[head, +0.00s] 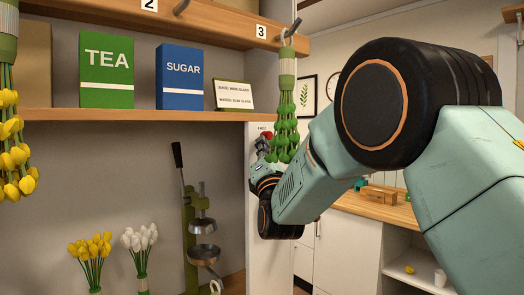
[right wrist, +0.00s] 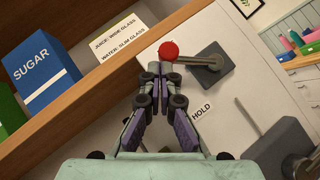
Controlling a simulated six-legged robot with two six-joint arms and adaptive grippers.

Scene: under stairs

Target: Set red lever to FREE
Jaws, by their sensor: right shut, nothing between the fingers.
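The lever's red knob (right wrist: 169,50) is at upper centre in the right wrist view, on a metal rod leading right to a dark grey mount (right wrist: 211,65) on a pale panel. A HOLD label (right wrist: 202,110) lies below the mount in that view. In the head view the red knob (head: 268,134) shows small, just below a FREE label (head: 262,128). My right gripper (right wrist: 160,72) is shut and empty, its fingertips just below the knob; I cannot tell whether they touch. In the head view its fingertips are hard to make out. My left gripper is not in view.
A shelf (head: 150,114) with a TEA box (head: 107,70), a SUGAR box (head: 180,77) and a sign card (head: 233,95) is left of the panel. Green hanging buds (head: 286,110) are close to my right arm. A green press-like stand (head: 190,230) is below the shelf.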

